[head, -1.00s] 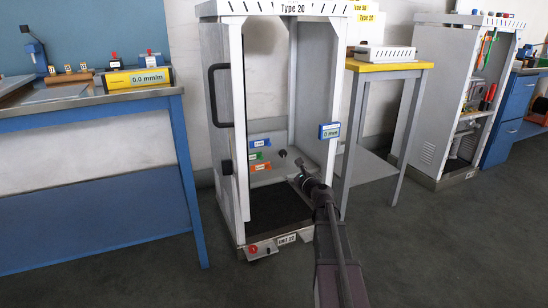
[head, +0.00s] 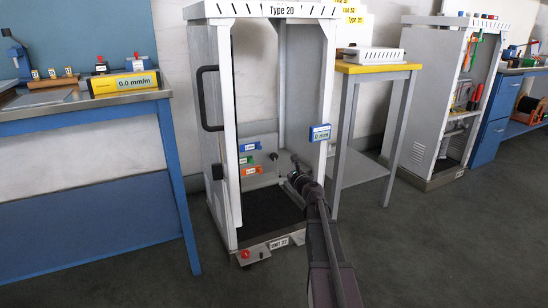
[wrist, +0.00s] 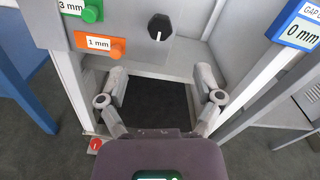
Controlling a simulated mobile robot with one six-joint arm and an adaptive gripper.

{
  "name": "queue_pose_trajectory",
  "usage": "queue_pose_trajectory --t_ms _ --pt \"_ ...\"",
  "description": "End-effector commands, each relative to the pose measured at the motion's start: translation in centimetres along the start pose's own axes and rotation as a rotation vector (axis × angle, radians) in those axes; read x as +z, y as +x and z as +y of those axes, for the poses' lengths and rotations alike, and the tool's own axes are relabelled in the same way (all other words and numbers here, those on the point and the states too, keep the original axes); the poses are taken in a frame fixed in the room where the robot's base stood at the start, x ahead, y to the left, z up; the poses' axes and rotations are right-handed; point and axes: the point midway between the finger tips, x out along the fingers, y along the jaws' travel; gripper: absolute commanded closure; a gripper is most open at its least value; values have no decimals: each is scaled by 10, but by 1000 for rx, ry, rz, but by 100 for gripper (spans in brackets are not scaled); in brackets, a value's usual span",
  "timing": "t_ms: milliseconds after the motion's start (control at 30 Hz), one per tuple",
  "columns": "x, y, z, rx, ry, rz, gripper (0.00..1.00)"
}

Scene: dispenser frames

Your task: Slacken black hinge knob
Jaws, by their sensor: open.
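A black round knob with a white mark (wrist: 160,27) sits on the grey inner panel, at the top centre of the wrist view. It also shows inside the frame in the head view (head: 273,156). A second black knob (head: 217,172) is on the frame's left side, below the black handle. I cannot tell from the pictures which of the two is the hinge knob. My gripper (wrist: 162,84) is open and empty, its fingers spread wide below the marked knob and apart from it. In the head view my gripper (head: 295,170) is at the frame's right front opening.
The Type 20 frame (head: 232,120) has white posts at both sides. Green (wrist: 91,12) and orange (wrist: 115,48) tabs stand left of the marked knob. A blue gap display (wrist: 302,28) is on the right post. A yellow-topped table (head: 378,68) stands close at right.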

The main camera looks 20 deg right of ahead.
Motion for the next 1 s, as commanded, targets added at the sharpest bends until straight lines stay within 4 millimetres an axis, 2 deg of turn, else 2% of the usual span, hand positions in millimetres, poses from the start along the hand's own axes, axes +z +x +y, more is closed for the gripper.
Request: queue_pose_trajectory --t_ms 33,600,800,1000 --pt "0 10 -1 1 0 0 16" --pt "0 94 0 2 0 0 16" --pt "0 109 1 2 0 0 16" --pt "0 113 2 2 0 0 16"
